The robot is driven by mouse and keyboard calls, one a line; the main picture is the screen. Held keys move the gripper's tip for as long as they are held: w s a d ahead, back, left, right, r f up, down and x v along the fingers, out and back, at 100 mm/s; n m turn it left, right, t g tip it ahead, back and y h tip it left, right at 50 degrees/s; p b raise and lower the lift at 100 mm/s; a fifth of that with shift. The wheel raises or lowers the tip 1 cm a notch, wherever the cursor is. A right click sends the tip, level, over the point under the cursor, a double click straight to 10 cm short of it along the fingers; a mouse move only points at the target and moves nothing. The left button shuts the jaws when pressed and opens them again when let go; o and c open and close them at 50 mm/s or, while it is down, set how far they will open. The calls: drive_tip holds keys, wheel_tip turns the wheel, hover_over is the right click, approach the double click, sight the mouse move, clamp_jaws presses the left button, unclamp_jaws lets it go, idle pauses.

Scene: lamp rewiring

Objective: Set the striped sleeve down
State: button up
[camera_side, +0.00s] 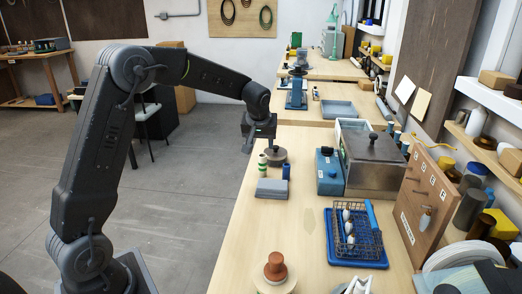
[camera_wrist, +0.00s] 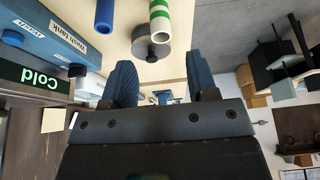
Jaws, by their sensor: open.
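The green-and-white striped sleeve (camera_side: 263,165) stands upright at the back left of a grey block (camera_side: 272,189) in the side view. A dark blue sleeve (camera_side: 286,171) stands to its right. In the wrist view the striped sleeve (camera_wrist: 160,22) and the blue sleeve (camera_wrist: 105,16) show at the top edge, cut off by the frame. My gripper (camera_side: 261,146) hangs above and just behind the striped sleeve, apart from it. In the wrist view my gripper's two fingers (camera_wrist: 160,82) are spread, with nothing between them.
A round grey weight (camera_side: 276,155) with a knob sits just beyond the sleeves. A blue box (camera_side: 328,172) and a metal tank (camera_side: 374,165) stand to the right.

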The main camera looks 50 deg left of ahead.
drive_tip(key=s+d+r+m+t+h, duration=0.1)
drive_tip(key=s+d+r+m, duration=0.2)
drive_tip(key=s+d+r, duration=0.5)
drive_tip(key=s+d+r+m+t+h, duration=0.1)
drive_tip(key=s+d+r+m, duration=0.15)
drive_tip(key=s+d, duration=0.75)
drive_tip(key=s+f+m+h, duration=0.1)
drive_tip(key=s+f+m, duration=0.2)
drive_tip(key=s, duration=0.9)
drive_tip(key=shift+d, duration=0.2)
